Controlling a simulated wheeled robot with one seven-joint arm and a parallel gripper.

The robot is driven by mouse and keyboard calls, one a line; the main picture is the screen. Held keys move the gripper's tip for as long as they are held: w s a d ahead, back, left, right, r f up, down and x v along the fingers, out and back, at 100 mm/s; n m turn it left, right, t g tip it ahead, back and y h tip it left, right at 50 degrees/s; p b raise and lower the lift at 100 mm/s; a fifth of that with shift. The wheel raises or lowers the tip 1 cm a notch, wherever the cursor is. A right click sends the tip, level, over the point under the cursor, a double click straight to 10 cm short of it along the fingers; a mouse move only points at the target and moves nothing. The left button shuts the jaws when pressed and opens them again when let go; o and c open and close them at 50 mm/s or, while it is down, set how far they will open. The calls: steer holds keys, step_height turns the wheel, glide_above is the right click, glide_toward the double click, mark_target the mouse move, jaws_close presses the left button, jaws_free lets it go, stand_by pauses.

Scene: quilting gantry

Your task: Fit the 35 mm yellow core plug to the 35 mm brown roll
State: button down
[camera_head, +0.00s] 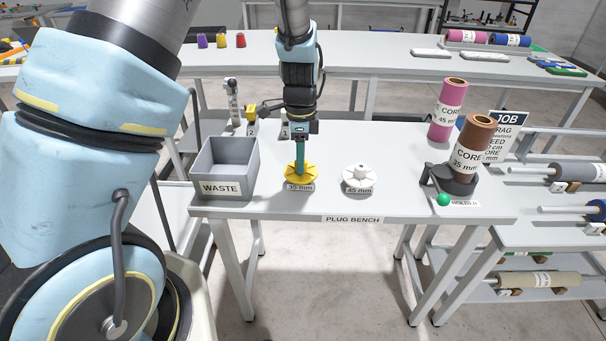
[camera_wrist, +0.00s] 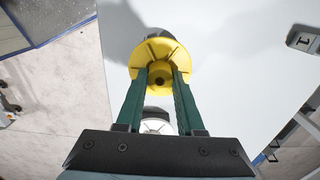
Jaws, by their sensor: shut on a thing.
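The yellow core plug (camera_head: 301,174) is at its spot marked 35 mm on the plug bench (camera_head: 400,200). My gripper (camera_head: 300,170) points down and is shut on the plug. The wrist view shows the yellow plug (camera_wrist: 160,62) between the two green fingers (camera_wrist: 158,80). I cannot tell whether the plug is clear of its stand. The brown roll (camera_head: 474,145), labelled CORE 35 mm, stands slightly tilted in a dark cradle (camera_head: 450,181) at the right of the bench. Its upper end is open.
A white plug (camera_head: 358,176) marked 45 mm sits right of the yellow one. A grey WASTE bin (camera_head: 222,165) stands left. A pink 45 mm roll (camera_head: 447,108) stands behind the brown roll, with a JOB sign (camera_head: 505,135) beside it. A green ball-shaped knob (camera_head: 443,200) is at the front right.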

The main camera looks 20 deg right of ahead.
steer(key=shift+r+p, duration=1.05)
steer(key=shift+r, duration=0.6)
steer(key=shift+d, duration=0.1)
